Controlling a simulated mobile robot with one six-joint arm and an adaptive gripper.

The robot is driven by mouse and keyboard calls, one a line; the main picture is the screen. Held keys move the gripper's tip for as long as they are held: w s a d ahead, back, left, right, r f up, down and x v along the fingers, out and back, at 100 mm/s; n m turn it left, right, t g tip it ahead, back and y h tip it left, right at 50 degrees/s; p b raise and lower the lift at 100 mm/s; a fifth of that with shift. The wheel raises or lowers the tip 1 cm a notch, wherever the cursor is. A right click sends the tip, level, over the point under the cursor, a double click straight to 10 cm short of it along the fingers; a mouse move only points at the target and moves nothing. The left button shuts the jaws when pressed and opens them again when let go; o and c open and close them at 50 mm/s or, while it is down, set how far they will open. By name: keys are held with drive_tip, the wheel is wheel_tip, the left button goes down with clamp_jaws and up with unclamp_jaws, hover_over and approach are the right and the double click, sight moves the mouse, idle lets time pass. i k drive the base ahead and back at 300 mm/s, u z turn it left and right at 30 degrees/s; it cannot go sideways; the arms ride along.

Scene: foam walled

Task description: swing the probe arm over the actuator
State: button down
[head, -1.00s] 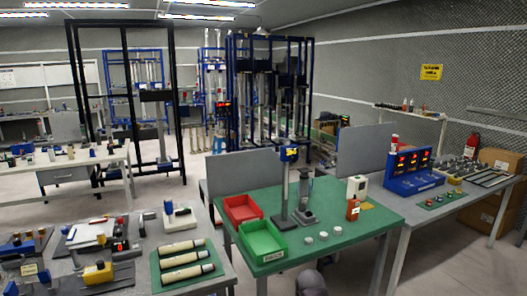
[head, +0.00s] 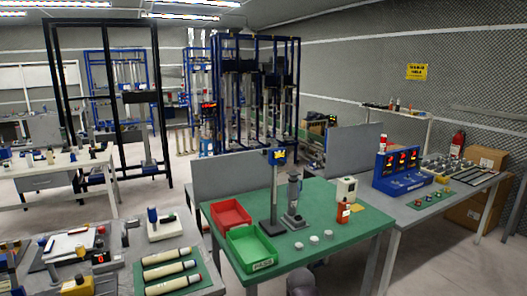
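A grey cylindrical unit (head: 294,195) on a grey base stands just right of the post and looks like the actuator. My gripper is not in view.
A dark rounded shape (head: 301,285) shows at the front edge. Side benches hold equipment.

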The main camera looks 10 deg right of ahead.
sight(264, 153)
drive_tip(key=i, duration=0.85)
drive_tip(key=u, duration=0.05)
